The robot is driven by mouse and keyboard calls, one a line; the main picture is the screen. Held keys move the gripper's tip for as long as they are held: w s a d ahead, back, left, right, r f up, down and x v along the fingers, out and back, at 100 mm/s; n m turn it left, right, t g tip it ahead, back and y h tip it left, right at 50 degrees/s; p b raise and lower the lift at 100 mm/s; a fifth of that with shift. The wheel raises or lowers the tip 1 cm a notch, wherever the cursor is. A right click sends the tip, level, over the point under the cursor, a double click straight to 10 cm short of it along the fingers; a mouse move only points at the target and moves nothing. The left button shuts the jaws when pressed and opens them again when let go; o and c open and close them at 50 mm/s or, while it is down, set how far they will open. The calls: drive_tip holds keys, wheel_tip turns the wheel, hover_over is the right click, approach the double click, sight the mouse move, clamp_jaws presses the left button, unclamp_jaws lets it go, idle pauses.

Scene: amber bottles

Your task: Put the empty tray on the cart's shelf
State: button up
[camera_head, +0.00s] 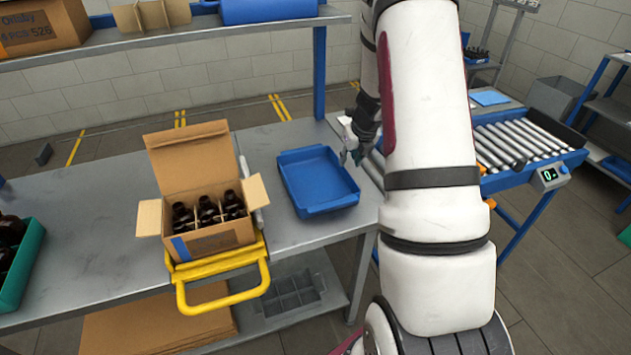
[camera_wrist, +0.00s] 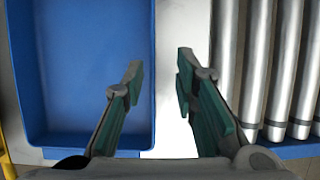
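The empty blue tray (camera_head: 318,208) lies on the grey workbench, right of the open carton. In the wrist view the tray (camera_wrist: 90,135) fills the left side, its right wall upright in the picture. My gripper (camera_head: 350,150) is at the tray's far right corner. In the wrist view my gripper (camera_wrist: 160,72) is open and empty, one finger over the tray's inside and the other outside its right wall. I cannot tell how far the fingertips are above the rim. A blue-framed shelved unit (camera_head: 603,105) at the far right may be the cart; it is partly cut off.
An open carton of amber bottles (camera_head: 208,212) sits on a yellow holder (camera_head: 222,283) left of the tray. A roller conveyor (camera_head: 515,140) runs close on the right. An upper shelf (camera_head: 180,40) spans the bench's back left. A green crate (camera_head: 22,265) stands far left.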

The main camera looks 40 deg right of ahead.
sight(344, 167)
drive_tip(key=shift+a+p+x, duration=0.15)
drive_tip(key=shift+a+x, duration=0.05)
drive_tip(key=shift+x, duration=1.2)
drive_tip(key=shift+a+p+x, duration=0.15)
drive_tip(key=shift+a+x, duration=0.05)
drive_tip(key=shift+x, duration=1.2)
clamp_jaws()
